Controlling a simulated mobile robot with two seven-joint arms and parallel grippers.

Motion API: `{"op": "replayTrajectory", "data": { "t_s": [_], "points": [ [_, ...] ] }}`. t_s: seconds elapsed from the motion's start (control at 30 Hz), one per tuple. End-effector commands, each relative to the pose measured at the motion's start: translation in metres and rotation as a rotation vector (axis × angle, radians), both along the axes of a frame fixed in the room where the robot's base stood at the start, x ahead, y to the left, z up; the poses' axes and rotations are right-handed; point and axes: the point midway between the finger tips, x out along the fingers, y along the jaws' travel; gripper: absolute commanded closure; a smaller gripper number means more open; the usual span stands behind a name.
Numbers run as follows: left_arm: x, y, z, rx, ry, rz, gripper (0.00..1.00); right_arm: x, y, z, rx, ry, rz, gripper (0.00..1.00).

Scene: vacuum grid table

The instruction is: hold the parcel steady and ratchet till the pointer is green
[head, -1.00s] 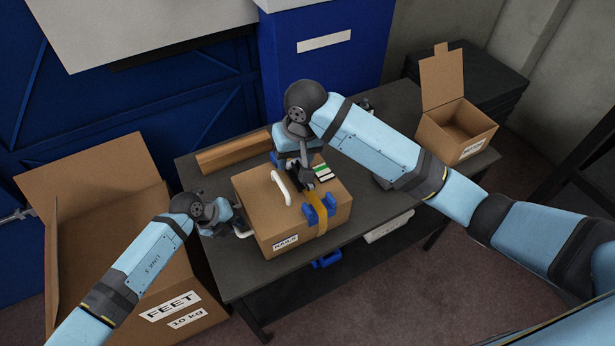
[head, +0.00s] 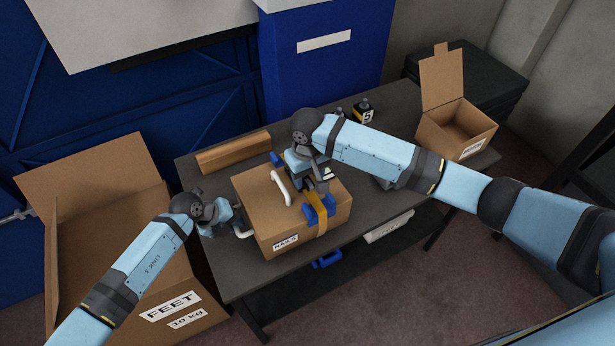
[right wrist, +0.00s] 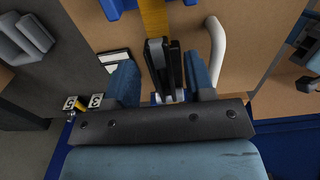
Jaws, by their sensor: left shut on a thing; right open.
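The parcel (head: 262,205) is a closed brown cardboard box on the grey table, with a yellow strap (head: 320,222), blue corner guards (head: 318,212) and a white handle (head: 281,187) on top. My left gripper (head: 240,230) is shut at the parcel's left side; what exactly it grips is hard to see. My right gripper (head: 318,180) is open over the parcel's top. In the right wrist view, the dark ratchet lever (right wrist: 164,65) stands between its two fingers, near the strap. A pale gauge plate (right wrist: 112,62) shows partly behind one finger; the pointer's colour cannot be made out.
An open carton (head: 456,130) stands at the right, and a large open box (head: 110,230) left of the table. A small black-and-yellow block (head: 364,111) sits at the back edge.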

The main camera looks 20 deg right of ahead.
Motion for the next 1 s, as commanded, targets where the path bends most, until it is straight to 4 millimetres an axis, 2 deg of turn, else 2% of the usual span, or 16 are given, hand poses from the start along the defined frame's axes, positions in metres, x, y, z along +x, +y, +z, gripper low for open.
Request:
{"op": "replayTrajectory", "data": {
  "t_s": [0.13,0.4,0.43,0.63,1.0],
  "points": [
    [0.0,-0.0003,0.0002,-0.001,0.0,0.0,1.0,0.0001,-0.0001,-0.0094,0.0,0.0,-0.001,0.51],
    [-0.0001,-0.0004,0.0002,-0.001,0.0,0.0,1.0,0.0002,0.0001,-0.0109,0.0,-0.001,0.0,0.51],
    [-0.0001,-0.0004,0.0002,-0.001,0.0,0.0,1.0,0.0002,0.0001,-0.0109,0.0,-0.001,0.0,0.53],
    [-0.0001,-0.0004,0.0002,-0.001,0.0,0.0,1.0,0.0002,0.0001,-0.0107,0.0,-0.001,0.0,0.99],
    [-0.0001,-0.0004,0.0002,-0.001,0.001,-0.001,1.0,0.0022,0.0005,-0.0076,-0.007,0.029,-0.002,1.0]
  ]
}}
